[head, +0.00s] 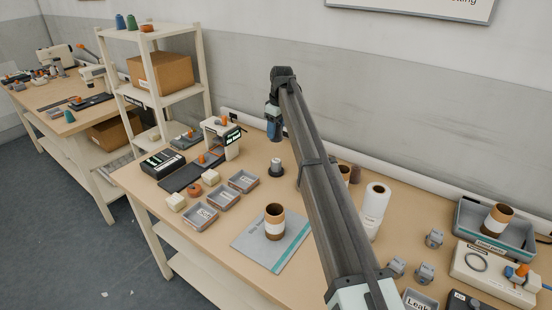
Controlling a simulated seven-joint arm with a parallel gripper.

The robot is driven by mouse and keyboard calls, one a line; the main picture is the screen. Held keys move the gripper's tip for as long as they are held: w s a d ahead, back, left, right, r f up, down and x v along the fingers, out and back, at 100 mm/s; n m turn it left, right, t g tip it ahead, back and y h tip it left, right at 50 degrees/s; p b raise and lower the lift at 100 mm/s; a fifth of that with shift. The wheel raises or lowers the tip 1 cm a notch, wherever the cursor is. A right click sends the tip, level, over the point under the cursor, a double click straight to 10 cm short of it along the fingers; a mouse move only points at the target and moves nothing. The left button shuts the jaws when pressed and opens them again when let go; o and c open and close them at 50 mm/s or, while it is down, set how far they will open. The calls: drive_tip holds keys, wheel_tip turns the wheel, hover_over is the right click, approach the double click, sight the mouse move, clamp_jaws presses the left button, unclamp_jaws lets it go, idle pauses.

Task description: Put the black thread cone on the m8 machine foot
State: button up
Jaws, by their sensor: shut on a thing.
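My gripper (273,136) is at the far end of my arm, pointing down above the back part of the workbench. It is shut on a small dark thing, which looks like the black thread cone; the fingers and the small size hide its exact shape. Below it, a small upright piece with a dark round base and a paler top (276,168) stands on the bench; it looks like the m8 machine foot. The held thing appears above this piece and apart from it.
On the workbench (145,192), grey trays (243,181) and a small sewing machine (222,137) stand to the left. A brown-and-white roll (275,222) stands on a grey mat (250,245) in front. White rolls (375,200) stand right of my arm. A shelf rack (205,85) stands behind left.

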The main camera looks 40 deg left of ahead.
wheel_tip(320, 180, down, 10)
drive_tip(key=shift+r, duration=0.15)
idle(0.4)
drive_tip(key=o, duration=1.1)
drive_tip(key=r, duration=0.4)
drive_tip(key=d+r, duration=0.1)
drive_tip(key=r, duration=0.7)
drive_tip(key=shift+d, duration=0.25)
